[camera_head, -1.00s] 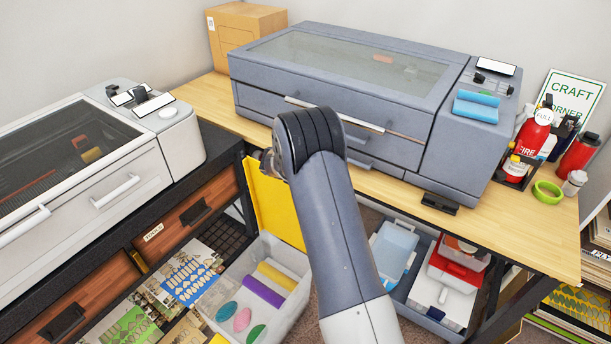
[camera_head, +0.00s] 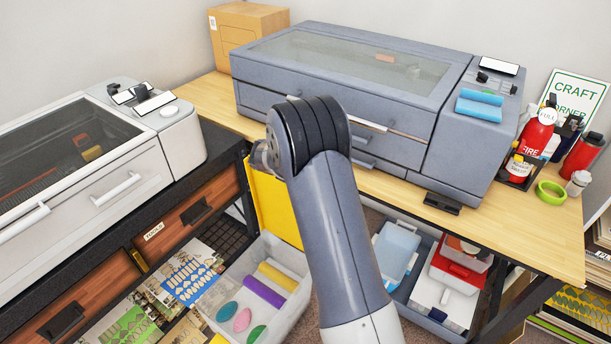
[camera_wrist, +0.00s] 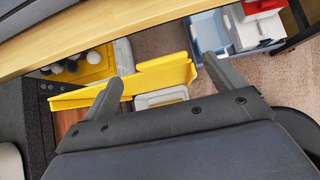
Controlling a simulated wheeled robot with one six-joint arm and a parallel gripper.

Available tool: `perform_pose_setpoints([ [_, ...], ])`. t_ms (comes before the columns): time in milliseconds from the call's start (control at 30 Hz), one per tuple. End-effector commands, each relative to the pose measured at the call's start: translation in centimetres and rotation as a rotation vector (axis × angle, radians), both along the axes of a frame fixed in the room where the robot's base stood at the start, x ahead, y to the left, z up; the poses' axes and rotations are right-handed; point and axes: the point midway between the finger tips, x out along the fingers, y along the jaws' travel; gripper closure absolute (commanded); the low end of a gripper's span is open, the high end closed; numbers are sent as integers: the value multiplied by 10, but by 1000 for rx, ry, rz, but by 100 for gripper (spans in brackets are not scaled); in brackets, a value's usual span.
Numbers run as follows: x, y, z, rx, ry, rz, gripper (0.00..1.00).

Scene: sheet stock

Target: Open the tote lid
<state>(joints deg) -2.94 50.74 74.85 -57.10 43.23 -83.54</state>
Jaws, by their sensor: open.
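The pale grey tote (camera_head: 306,306) is on the floor below the benches, with its yellow lid (camera_head: 272,203) standing up steeply at its back edge. The inside shows, with purple and yellow rolls and several coloured ovals. In the wrist view, the yellow lid (camera_wrist: 150,82) lies across the space near my gripper (camera_wrist: 163,70), whose two fingers are apart. The left finger overlaps the lid in the picture; I cannot tell whether they touch. A small part of the tote (camera_wrist: 162,98) shows below the lid. In the head view, my arm hides most of my gripper.
A wooden bench (camera_head: 208,97) holds a large grey machine (camera_head: 340,85) just behind my arm. A dark bench with a white machine (camera_head: 75,165) stands left. An open grey bin (camera_head: 405,312) with boxes is right of my arm. Carpet shows between bin and tote.

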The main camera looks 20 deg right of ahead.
Motion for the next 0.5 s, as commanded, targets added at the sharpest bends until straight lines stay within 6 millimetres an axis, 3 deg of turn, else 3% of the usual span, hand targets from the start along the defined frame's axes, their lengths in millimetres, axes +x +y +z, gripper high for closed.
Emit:
perform_pose_setpoints([
  [233,-16,23,29,0,-2,0,10],
  [500,-22,30,39,-1,1,-1,10],
])
